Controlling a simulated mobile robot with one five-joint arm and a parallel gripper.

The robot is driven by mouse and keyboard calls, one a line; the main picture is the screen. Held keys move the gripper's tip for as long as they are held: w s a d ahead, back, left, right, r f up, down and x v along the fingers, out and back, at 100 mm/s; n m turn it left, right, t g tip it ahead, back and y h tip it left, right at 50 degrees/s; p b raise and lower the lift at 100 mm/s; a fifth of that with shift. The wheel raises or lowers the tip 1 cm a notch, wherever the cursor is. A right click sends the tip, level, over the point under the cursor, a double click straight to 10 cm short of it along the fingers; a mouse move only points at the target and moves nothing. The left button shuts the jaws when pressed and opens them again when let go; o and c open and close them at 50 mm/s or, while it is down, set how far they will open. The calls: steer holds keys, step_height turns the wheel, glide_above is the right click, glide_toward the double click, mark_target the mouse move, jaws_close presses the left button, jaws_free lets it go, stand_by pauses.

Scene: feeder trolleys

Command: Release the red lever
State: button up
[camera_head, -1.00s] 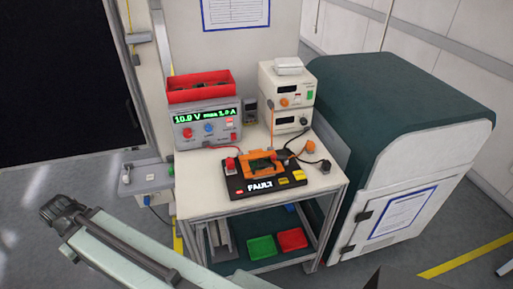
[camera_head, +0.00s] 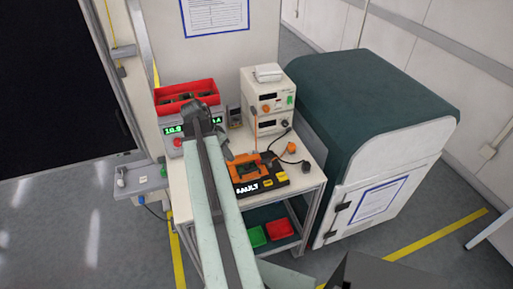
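The black fixture (camera_head: 270,185) lies on the trolley top, with an orange frame (camera_head: 243,168) on it and a lit FAULT sign on its front. I cannot make out a red lever now; my arm crosses the fixture's left side, where a small red part showed earlier. My arm reaches up from the bottom edge to a dark joint in front of the power supply (camera_head: 174,130). A small grey end part, apparently my gripper (camera_head: 227,153), hangs just right of the arm, near the orange frame. Its fingers are too small to judge, and I see nothing held.
A red bin (camera_head: 185,88) sits on the power supply. White instruments (camera_head: 268,100) stand at the back right of the trolley, with cables in front. A green-topped cabinet (camera_head: 385,85) stands close on the right. Green (camera_head: 257,237) and red (camera_head: 279,229) trays lie on the lower shelf.

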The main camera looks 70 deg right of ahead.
mark_target(257, 160)
steer(key=s+d+m, duration=0.1)
steer(key=s, duration=0.1)
steer(key=s+d+r+m, duration=0.1)
steer(key=s+d, duration=0.1)
steer(key=s, duration=0.1)
steer(key=s+d+r+m+g, duration=0.1)
steer(key=s, duration=0.1)
steer(key=shift+s+d, duration=0.2)
steer(key=shift+s, duration=0.05)
steer(key=b+x, duration=0.5)
steer(key=x, duration=0.1)
steer(key=shift+f+b, duration=0.4)
steer(key=shift+f, duration=0.05)
steer(key=shift+s+d+f+b, duration=0.15)
steer(key=shift+s+f+b, duration=0.1)
steer(key=shift+f+b, duration=0.15)
steer(key=shift+r, duration=0.1)
